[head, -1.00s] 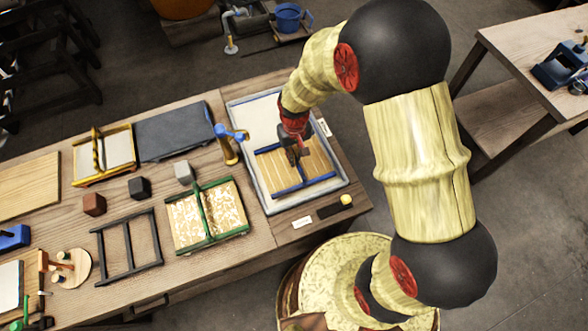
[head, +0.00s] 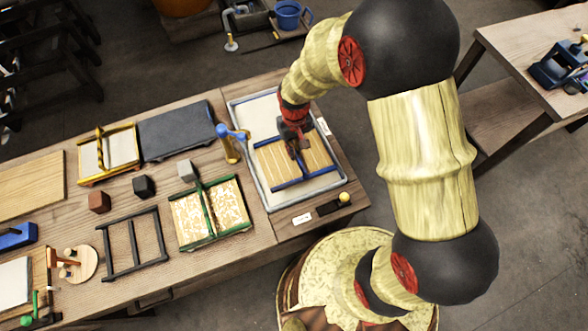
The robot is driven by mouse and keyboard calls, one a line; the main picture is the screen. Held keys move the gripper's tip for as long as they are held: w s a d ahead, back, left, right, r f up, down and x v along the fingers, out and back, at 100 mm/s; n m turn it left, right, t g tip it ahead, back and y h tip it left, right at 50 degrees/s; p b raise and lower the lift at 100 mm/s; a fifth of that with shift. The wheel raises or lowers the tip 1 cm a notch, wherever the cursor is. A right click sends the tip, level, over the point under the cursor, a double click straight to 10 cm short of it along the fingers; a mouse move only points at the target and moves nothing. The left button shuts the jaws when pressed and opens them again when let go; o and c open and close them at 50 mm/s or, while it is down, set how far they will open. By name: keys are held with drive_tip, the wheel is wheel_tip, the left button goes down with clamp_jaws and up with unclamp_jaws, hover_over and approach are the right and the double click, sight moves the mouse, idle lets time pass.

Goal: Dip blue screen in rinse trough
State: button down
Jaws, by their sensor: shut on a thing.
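The blue screen (head: 310,160) has blue edge bars and a pale wooden slatted face. It lies roughly level within the outline of the grey-rimmed rinse trough (head: 270,206), which has a pale inside. My gripper (head: 301,150) is above the screen's middle and shut on it; the fingertips and the gripped part are mostly hidden by the gripper body. I cannot tell whether the screen touches the trough's contents or hangs just above.
A brass post with a blue top (head: 230,143) stands close at the trough's left. A green-framed screen (head: 207,212), a yellow-framed screen (head: 108,152), a dark slab (head: 177,130) and a black frame (head: 134,243) lie further left. A black-handled tool (head: 333,205) lies before the trough.

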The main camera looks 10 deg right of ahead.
idle(0.4)
drive_tip(key=shift+r+p, duration=1.55)
drive_tip(key=shift+r, duration=0.5)
